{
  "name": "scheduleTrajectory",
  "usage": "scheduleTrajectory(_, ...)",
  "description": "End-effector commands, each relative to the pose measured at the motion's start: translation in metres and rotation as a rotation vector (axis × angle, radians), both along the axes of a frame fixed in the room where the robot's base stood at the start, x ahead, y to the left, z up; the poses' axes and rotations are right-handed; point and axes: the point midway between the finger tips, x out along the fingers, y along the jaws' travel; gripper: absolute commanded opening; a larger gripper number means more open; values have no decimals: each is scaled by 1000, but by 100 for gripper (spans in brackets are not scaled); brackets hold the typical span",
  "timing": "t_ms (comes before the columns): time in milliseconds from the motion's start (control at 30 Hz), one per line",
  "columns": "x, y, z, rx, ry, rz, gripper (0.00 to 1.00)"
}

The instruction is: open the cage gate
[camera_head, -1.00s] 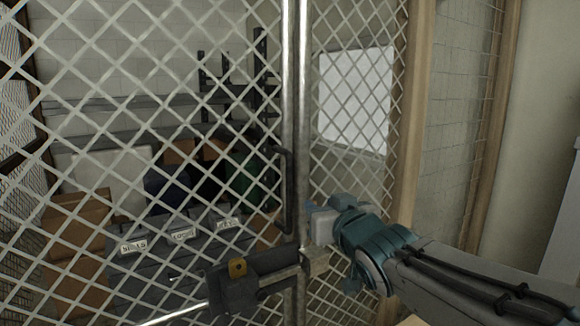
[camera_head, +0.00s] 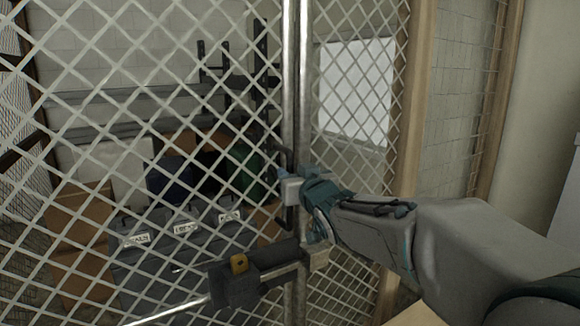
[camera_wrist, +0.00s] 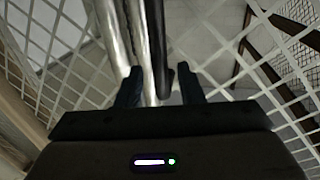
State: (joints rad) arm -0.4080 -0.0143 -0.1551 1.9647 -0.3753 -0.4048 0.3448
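The cage gate (camera_head: 289,80) is a pale diamond-mesh panel with a silver upright edge, and it stands against the silver post (camera_head: 305,90) beside it. A dark upright handle (camera_wrist: 158,45) is on the gate near that edge; in the head view it is partly hidden by my gripper. Below it is a dark latch (camera_head: 235,288) with an orange tab and a bar. My gripper (camera_head: 286,184) is at the handle. In the wrist view its two fingers (camera_wrist: 160,88) are apart, with the handle in line between them. Contact cannot be told.
Fixed mesh and a wooden post (camera_head: 408,150) are right of the gate. Behind the mesh are dark labelled cases (camera_head: 150,262), cardboard boxes (camera_head: 78,225) and shelving (camera_head: 130,95). A wooden surface (camera_head: 420,316) shows at the bottom edge.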

Motion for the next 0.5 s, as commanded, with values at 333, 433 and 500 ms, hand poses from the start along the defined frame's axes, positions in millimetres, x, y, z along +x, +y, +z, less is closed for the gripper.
scheduleTrajectory(333,25,11,0,0,0,0,34)
scheduleTrajectory(433,26,11,0,0,0,0,34)
scheduleTrajectory(500,26,11,0,0,0,0,34)
